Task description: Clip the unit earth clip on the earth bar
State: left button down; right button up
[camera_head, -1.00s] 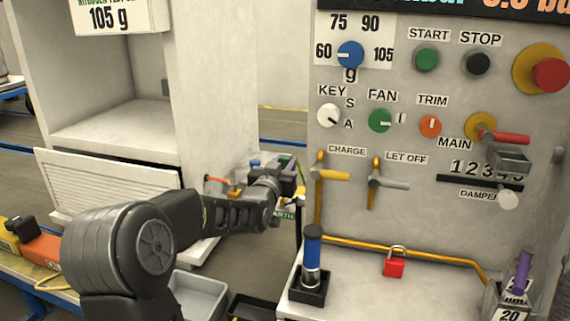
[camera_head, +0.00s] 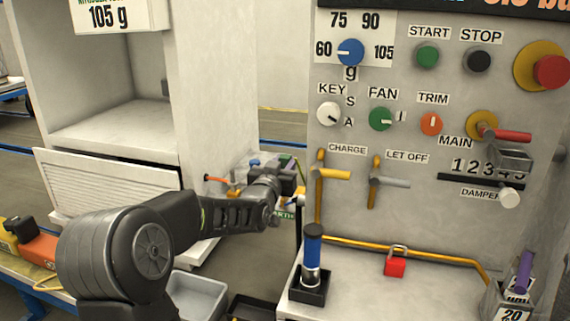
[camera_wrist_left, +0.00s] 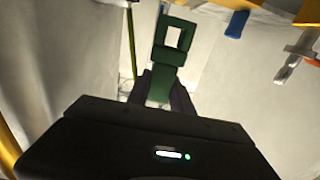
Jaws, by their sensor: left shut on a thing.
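My left gripper (camera_head: 292,186) reaches in from the left, beside the left edge of the control panel, with its fingers small and partly hidden in the head view. In the left wrist view its dark fingers (camera_wrist_left: 163,88) are shut on a green clip (camera_wrist_left: 172,45), a block with a square opening at its far end. A green sign (camera_head: 286,215), partly hidden and ending in "RTH", shows just below the gripper. I cannot clearly make out the earth bar, nor whether the clip touches it. My right gripper is not in view.
The control panel (camera_head: 350,220) with knobs and levers stands to the right. A blue-handled tool (camera_head: 312,258) stands upright in a black holder on the ledge, near the gripper. A grey bin (camera_head: 200,296) lies below my arm.

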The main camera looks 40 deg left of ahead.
pick_arm(q)
jog(key=shift+b, duration=0.55)
dwell(0.8)
jog(key=shift+f+b, duration=2)
jog(key=shift+b, duration=0.2)
jog(key=c, duration=1.1)
grip_release()
jog(key=shift+o, duration=0.2)
jog(key=v, duration=0.7)
jog(key=shift+s+d+p, duration=0.15)
jog(key=shift+s+p, duration=0.15)
jog(key=shift+s, duration=0.1)
